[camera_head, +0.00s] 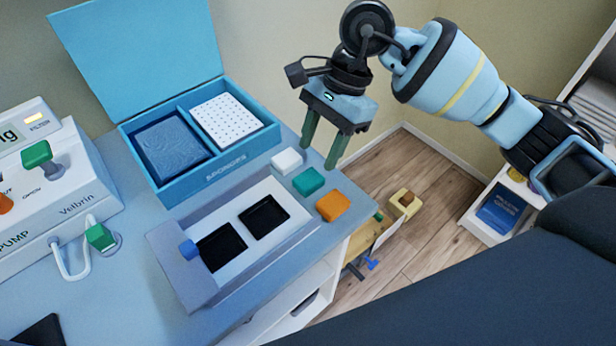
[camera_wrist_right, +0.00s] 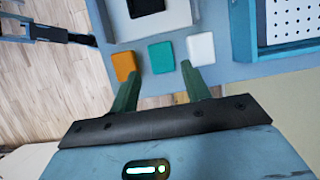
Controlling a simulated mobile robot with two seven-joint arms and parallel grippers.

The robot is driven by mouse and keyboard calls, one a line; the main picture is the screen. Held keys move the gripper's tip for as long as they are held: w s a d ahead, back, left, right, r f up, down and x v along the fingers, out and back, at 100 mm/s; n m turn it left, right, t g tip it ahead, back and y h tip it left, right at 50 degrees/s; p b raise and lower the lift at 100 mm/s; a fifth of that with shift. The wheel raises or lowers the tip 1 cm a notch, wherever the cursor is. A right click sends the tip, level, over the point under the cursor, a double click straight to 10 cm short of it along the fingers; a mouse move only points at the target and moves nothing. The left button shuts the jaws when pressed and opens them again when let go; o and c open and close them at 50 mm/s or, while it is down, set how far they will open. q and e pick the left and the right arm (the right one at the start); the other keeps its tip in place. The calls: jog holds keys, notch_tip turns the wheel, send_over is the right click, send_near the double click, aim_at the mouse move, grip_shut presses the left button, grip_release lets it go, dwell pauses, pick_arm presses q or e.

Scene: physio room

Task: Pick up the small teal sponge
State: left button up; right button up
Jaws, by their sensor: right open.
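The small teal sponge (camera_head: 308,181) lies on the table between a white sponge (camera_head: 287,161) and an orange sponge (camera_head: 332,205). It also shows in the right wrist view (camera_wrist_right: 162,57), ahead of the fingers and between their lines. My right gripper (camera_head: 322,152) is open and empty, its two green fingers pointing down near the table's edge, above and apart from the sponges. In the right wrist view the gripper (camera_wrist_right: 160,92) has the orange sponge beyond its left finger and the white one beyond its right finger. My left gripper is not in view.
An open blue sponge box (camera_head: 225,170) stands behind, holding a blue pad and a white dotted pad. A grey tray (camera_head: 170,262) with two black recesses lies in front. A pump unit (camera_head: 85,200) stands at the left. Wooden floor (camera_head: 430,220) lies beyond the table's right edge.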

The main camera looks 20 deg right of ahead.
aim_at(309, 178)
jog(key=shift+d+p+x, duration=0.1)
jog(key=shift+p+x, duration=0.1)
jog(key=shift+x, duration=1.4)
jog(key=shift+d+p+x, duration=0.15)
jog(key=shift+x, duration=1.4)
jog(key=shift+w+f, duration=0.1)
jog(key=shift+w, duration=0.1)
jog(key=c, duration=0.7)
jog(key=shift+c, duration=0.2)
notch_tip(309, 178, up, 10)
jog(key=o, duration=0.3)
jog(key=shift+c, duration=1)
